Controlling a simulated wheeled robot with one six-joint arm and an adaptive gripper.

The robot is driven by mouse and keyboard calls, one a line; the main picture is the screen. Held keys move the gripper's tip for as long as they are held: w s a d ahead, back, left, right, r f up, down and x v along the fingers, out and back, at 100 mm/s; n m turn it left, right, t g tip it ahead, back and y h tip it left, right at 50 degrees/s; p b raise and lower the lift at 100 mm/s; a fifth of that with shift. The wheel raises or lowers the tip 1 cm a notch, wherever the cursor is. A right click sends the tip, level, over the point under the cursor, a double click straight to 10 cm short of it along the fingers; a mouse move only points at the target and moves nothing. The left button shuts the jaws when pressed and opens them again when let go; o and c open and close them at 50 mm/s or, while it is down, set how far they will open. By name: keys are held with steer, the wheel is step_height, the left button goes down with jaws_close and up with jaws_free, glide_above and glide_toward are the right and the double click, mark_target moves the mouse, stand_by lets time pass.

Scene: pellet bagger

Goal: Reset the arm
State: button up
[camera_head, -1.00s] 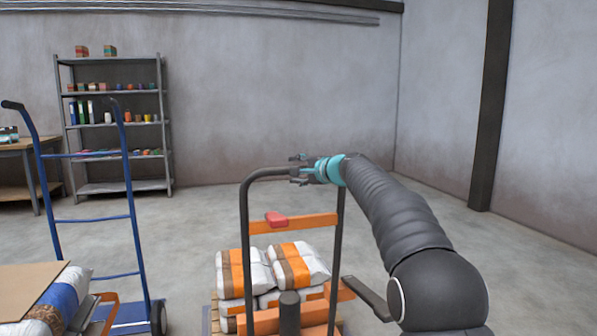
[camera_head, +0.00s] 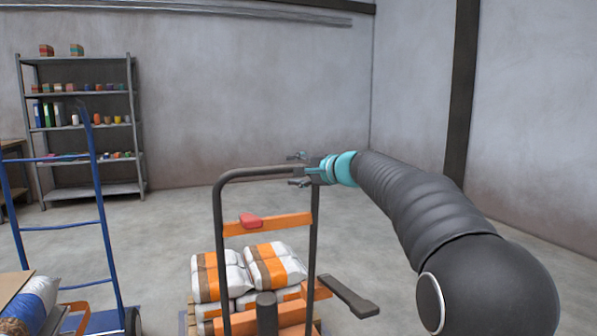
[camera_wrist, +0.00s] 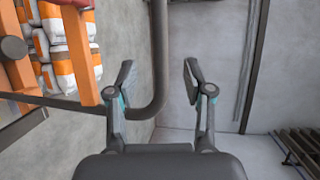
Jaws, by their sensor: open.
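My gripper (camera_head: 296,170) is at the end of my arm, which reaches in from the right of the head view. I cannot tell whether the gripper touches the bar.
Stacked white, orange and brown bags (camera_head: 272,266) sit on a pallet behind the handle. A blue hand truck (camera_head: 103,225) stands at left. A grey shelf (camera_head: 88,93) with small goods is against the back wall. The floor at right is open.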

steer(key=shift+s+d+r, duration=0.1)
steer(key=shift+s+d, duration=0.15)
steer(key=shift+s, duration=0.05)
steer(key=s+d+f+n+g+h, duration=0.1)
steer(key=s+f+n+g+h, duration=0.15)
steer(key=s+f, duration=0.5)
steer(key=s+d+f+n+g+h, duration=0.2)
steer(key=s+f+g, duration=0.15)
steer(key=f, duration=0.65)
steer(key=s+d+f+n+h, duration=0.2)
steer(key=s+d, duration=0.2)
steer(key=s, duration=0.8)
steer(key=s+d+f+n+h, duration=0.1)
steer(key=s+d+f+h, duration=0.1)
steer(key=s, duration=1)
steer(key=s+d+f+n+h, duration=0.2)
steer(key=s+d+f, duration=0.2)
steer(key=s, duration=0.8)
steer(key=shift+d+n, duration=0.35)
steer(key=shift+d, duration=0.75)
